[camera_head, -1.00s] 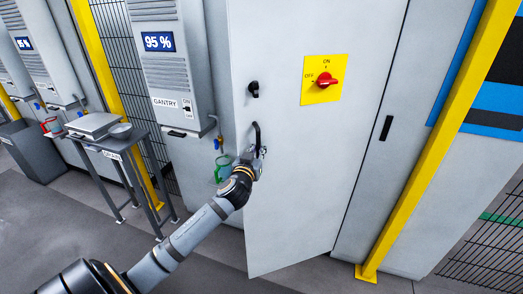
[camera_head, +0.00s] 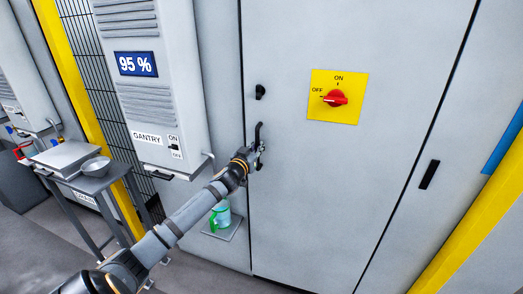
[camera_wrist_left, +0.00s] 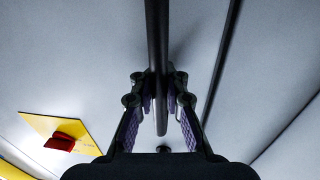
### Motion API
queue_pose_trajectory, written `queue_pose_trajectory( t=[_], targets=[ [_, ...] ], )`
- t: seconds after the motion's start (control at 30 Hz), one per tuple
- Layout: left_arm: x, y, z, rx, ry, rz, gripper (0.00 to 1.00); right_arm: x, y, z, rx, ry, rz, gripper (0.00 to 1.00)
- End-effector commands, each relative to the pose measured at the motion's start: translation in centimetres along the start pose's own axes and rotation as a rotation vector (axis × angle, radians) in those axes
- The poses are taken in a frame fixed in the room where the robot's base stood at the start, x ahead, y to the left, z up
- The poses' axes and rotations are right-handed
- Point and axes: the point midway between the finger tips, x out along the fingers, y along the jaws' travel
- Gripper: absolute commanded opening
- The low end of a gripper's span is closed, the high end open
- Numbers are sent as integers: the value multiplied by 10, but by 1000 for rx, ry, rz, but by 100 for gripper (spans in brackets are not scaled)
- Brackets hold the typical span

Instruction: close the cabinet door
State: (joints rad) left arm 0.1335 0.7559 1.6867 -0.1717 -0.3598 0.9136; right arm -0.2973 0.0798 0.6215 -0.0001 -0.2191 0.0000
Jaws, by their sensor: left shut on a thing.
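The grey cabinet door (camera_head: 310,190) fills the middle of the head view. It looks flush, or nearly flush, with the cabinet front, with a thin dark seam along its left edge. Its black handle (camera_head: 258,130) is near that left edge. My left gripper (camera_head: 257,158) is shut on the handle. In the left wrist view the dark handle bar (camera_wrist_left: 157,40) runs between the two fingers of the left gripper (camera_wrist_left: 160,90). The lower part of the handle is partly hidden by the gripper in the head view. My right gripper is not in view.
A red rotary switch on a yellow plate (camera_head: 318,110) and a small black knob (camera_head: 260,92) are on the door. A yellow post (camera_head: 470,235) is right.

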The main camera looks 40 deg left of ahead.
Motion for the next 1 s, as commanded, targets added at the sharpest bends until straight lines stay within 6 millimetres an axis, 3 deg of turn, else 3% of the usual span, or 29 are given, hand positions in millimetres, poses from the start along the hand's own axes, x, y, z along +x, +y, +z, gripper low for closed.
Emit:
queue_pose_trajectory(
  t=[0.1, 0.3, 0.33, 0.43, 0.77, 1.0],
  targets=[
    [4, -6, 3, -1, -6, -13, 0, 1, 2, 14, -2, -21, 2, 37],
    [4, -7, 3, -1, -6, -15, 0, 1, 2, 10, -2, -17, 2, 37],
    [4, -7, 3, -1, -6, -15, 11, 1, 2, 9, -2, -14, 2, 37],
    [4, -6, 2, -1, -5, -13, 24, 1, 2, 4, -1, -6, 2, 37],
    [3, -6, 1, 1, -2, -11, 24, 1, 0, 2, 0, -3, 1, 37],
    [-27, -6, 2, 11, -6, -10, 24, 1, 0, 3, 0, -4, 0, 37]
  ],
)
